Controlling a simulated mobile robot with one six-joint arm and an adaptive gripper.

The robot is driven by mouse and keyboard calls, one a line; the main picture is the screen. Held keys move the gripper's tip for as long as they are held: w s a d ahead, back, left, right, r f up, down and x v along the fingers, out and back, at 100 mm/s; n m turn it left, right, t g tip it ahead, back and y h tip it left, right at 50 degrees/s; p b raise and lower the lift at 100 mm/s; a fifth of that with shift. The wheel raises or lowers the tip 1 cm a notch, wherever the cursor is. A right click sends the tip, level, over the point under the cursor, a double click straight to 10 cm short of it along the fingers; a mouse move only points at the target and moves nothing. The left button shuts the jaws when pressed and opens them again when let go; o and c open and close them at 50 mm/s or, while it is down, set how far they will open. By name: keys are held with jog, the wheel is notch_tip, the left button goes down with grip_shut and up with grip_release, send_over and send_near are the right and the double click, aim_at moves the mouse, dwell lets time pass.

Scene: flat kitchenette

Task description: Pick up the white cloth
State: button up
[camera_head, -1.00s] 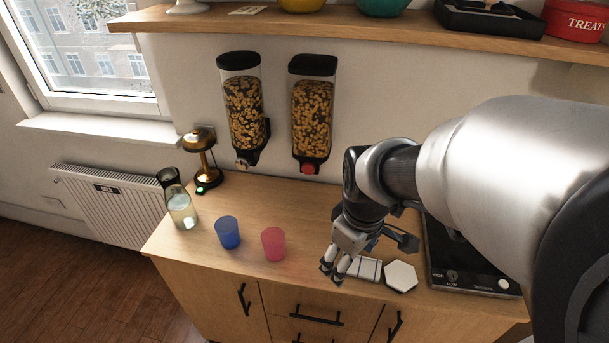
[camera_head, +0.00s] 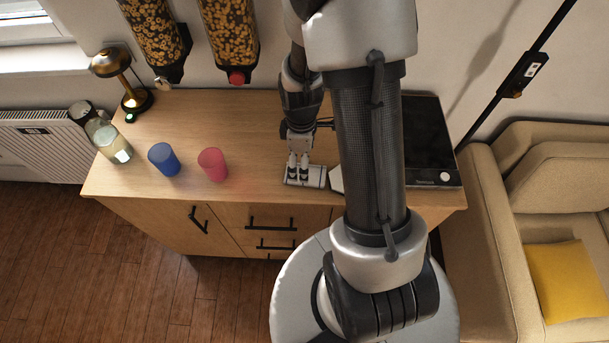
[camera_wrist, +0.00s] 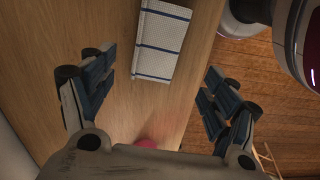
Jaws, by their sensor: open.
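The white cloth (camera_wrist: 160,42) lies folded flat on the wooden counter, with dark blue stripes across it. In the wrist view it is at the top middle, beyond my fingertips. In the head view the cloth (camera_head: 318,176) is at the counter's front part, partly hidden by my fingers. My gripper (camera_head: 298,172) points down over the cloth's left part. In the wrist view my gripper (camera_wrist: 155,90) has its two fingers wide apart, with bare counter between them and nothing held. I cannot tell how high above the counter the fingertips are.
A pink cup (camera_head: 212,164) and a blue cup (camera_head: 164,159) stand left of the cloth. A black hob (camera_head: 426,140) is farther right. The counter's front edge is close.

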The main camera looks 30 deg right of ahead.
jog(key=shift+d+f+b, duration=0.15)
jog(key=shift+f+b, duration=0.45)
jog(key=shift+f, duration=1.15)
jog(key=shift+d+f+b, duration=0.15)
jog(key=shift+f+b, duration=0.4)
jog(key=shift+f, duration=1.2)
jog(key=shift+c, duration=0.2)
jog(key=c, duration=1.1)
jog(key=shift+o, duration=0.2)
jog(key=shift+r, duration=0.1)
notch_tip(320, 180, up, 20)
jog(key=p, duration=0.6)
